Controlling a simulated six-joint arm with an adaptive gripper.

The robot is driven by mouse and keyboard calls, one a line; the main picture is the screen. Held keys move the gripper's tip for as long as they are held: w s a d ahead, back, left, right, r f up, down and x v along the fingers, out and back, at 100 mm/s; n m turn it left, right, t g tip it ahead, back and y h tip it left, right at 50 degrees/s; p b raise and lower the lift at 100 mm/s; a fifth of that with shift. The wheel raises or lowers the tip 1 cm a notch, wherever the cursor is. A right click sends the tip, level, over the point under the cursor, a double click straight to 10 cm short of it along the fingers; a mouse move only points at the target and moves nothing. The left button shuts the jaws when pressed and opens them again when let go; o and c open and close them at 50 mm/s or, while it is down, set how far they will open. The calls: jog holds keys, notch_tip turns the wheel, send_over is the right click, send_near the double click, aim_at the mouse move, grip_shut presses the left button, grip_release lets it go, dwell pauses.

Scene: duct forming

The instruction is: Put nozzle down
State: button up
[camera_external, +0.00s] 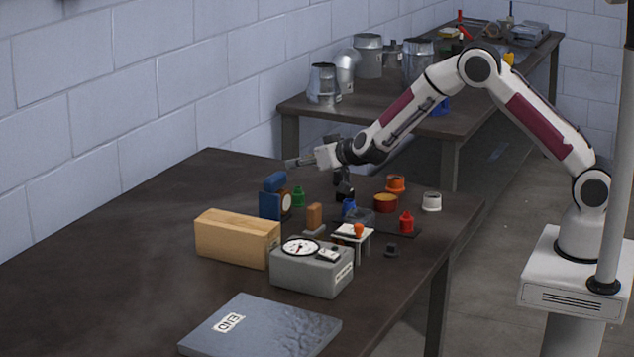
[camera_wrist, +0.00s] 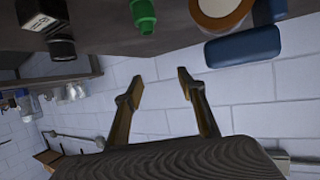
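My gripper (camera_external: 294,163) is level above the far part of the dark table, pointing left. In the wrist view my gripper (camera_wrist: 161,83) has its two fingers apart, with only the pale wall between them. I see no nozzle in its grasp. Small nozzle-like parts stand on the table: a green one (camera_external: 298,197), a red one (camera_external: 406,223) and a blue one (camera_external: 348,208). I cannot tell which is the task's nozzle. The green one also shows in the wrist view (camera_wrist: 143,17), upside down and apart from the fingers.
A blue holder (camera_external: 271,197) with a round face stands below my gripper. A wooden block (camera_external: 236,239), a grey gauge box (camera_external: 312,272) and a grey-blue plate (camera_external: 262,330) lie nearer. The table's left side is clear. Metal ducts (camera_external: 368,57) stand on the back bench.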

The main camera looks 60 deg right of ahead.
jog(key=s+a+r+n+y, duration=0.1)
jog(key=s+a+r+y, duration=0.1)
jog(key=s+r, duration=0.3)
jog(key=s+a+r+n+y, duration=0.1)
jog(key=s+a+r+y, duration=0.1)
jog(key=r, duration=0.5)
jog(key=s+a+r+n+g+y, duration=0.2)
jog(key=s+r, duration=0.4)
jog(key=s, duration=0.7)
jog(key=s+d+f+g, duration=0.1)
jog(key=s+d, duration=0.1)
jog(key=s, duration=0.9)
jog(key=s+d+f+g, duration=0.2)
jog(key=s, duration=1)
jog(key=s+d+f+g+h, duration=0.1)
jog(key=s+d+g, duration=0.1)
jog(key=s, duration=1)
jog(key=shift+s+f, duration=0.15)
jog(key=shift+s, duration=0.05)
